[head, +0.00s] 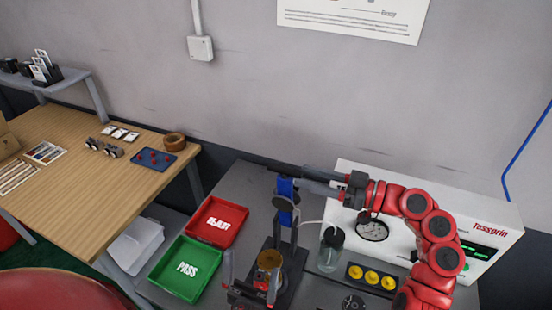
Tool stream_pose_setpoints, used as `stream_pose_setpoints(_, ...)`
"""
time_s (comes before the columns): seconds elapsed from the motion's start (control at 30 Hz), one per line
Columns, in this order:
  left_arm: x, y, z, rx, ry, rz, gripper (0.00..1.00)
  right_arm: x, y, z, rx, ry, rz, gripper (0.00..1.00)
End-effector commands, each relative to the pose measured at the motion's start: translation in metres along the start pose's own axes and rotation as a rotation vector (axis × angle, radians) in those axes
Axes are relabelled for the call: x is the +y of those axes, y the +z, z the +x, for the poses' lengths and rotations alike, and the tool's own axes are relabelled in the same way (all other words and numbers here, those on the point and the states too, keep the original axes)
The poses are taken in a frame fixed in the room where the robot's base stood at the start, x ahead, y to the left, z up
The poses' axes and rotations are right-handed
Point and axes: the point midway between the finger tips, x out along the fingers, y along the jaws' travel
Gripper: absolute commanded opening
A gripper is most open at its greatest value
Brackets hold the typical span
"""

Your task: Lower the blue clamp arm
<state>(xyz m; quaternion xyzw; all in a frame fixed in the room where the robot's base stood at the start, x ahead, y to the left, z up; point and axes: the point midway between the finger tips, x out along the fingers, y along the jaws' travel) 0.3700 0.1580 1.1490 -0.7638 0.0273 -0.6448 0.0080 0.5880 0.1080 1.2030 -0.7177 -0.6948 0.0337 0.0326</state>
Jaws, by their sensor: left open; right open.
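The blue clamp arm (285,200) stands upright on a dark fixture (289,277) on the grey bench. My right gripper (301,179) reaches in from the right at the top of the blue arm, its jaws open. The picture does not show clearly whether it touches the arm. A brass-coloured round part (270,260) sits low in the fixture, in front of the blue arm. My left gripper (250,263) is low in the picture, open, with its fingers near the brass part; its arm is out of view.
A red REJECT tray (215,240) and a green PASS tray (205,254) lie left of the fixture. To the right are a bottle (331,250), yellow round parts in a dark holder (352,271) and a white tester (490,222). A wooden table (95,180) stands left.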

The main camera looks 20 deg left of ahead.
Motion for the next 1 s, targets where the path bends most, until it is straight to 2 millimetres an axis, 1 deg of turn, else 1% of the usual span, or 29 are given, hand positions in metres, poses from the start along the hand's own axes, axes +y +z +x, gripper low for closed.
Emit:
stream_pose_setpoints(0.03,-0.001,-0.002,0.011,0.0,0.0,0.0,1.0,-0.002,-0.006,0.014,0.001,-0.005,0.002,0.52)
stream_pose_setpoints(0.1,-0.001,-0.003,0.017,0.0,0.0,0.0,1.0,-0.002,-0.006,0.03,0.0,-0.006,0.001,0.52)
stream_pose_setpoints(0.2,-0.001,-0.004,0.025,0.0,0.0,0.0,1.0,-0.001,-0.006,0.05,0.001,-0.003,0.0,0.52)
stream_pose_setpoints(0.33,-0.002,-0.005,0.033,0.0,0.0,0.0,1.0,-0.001,-0.004,0.069,0.0,-0.003,0.002,0.52)
stream_pose_setpoints(0.5,-0.002,-0.006,0.036,0.0,0.0,0.0,1.0,0.0,-0.002,0.082,0.002,0.001,0.001,0.52)
stream_pose_setpoints(0.8,-0.002,-0.006,0.036,0.0,0.0,0.0,1.0,0.001,-0.001,0.084,0.002,0.002,0.0,0.52)
stream_pose_setpoints(0.87,-0.002,-0.006,0.036,0.0,0.0,0.0,1.0,0.001,-0.001,0.084,0.002,0.002,0.0,0.41)
stream_pose_setpoints(1.0,-0.002,-0.006,0.036,0.0,0.0,0.0,1.0,0.001,-0.001,0.084,0.002,0.002,0.0,0.16)
